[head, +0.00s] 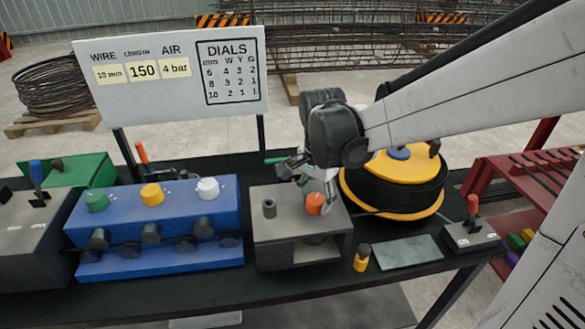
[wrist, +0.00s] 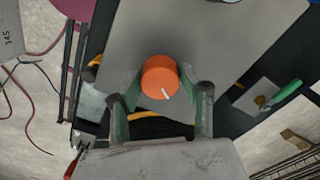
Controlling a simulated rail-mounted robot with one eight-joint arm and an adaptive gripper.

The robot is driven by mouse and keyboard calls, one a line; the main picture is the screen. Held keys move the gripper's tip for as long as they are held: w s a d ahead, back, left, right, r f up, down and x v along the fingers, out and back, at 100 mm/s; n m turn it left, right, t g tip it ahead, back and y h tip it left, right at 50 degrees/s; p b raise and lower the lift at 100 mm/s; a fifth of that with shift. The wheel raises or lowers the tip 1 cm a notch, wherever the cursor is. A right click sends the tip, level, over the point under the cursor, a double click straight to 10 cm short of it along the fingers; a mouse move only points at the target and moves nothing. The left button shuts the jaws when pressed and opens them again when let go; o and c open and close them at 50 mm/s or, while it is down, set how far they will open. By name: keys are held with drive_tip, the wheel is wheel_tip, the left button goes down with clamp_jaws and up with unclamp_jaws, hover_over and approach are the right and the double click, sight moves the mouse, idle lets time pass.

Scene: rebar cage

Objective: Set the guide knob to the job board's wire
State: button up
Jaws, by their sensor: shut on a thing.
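The guide knob is taken to be the orange knob (head: 315,204) on top of the grey box (head: 285,228). In the wrist view the orange knob (wrist: 160,76) shows a white mark pointing down and slightly right. My gripper (head: 312,184) is over the box, and in the wrist view its green-padded fingers (wrist: 160,90) are shut on the knob from both sides. Any scale around the knob is not readable. The white job board (head: 180,110) reads wire 10 mm, length 150 and air 4 bar, with a dials table at its right.
A dark grey peg (head: 269,208) stands on the same box, left of the knob. The blue unit (head: 160,230) with green, yellow and white knobs is to the left. A black-and-yellow wire spool (head: 395,185) stands right behind. A small orange-and-black piece (head: 362,257) is in front.

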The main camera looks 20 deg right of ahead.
sight(316, 199)
drive_tip(key=shift+m, duration=0.6)
drive_tip(key=o, duration=1.1)
drive_tip(key=shift+o, duration=0.2)
drive_tip(key=shift+r, duration=0.15)
wheel_tip(316, 199, up, 12)
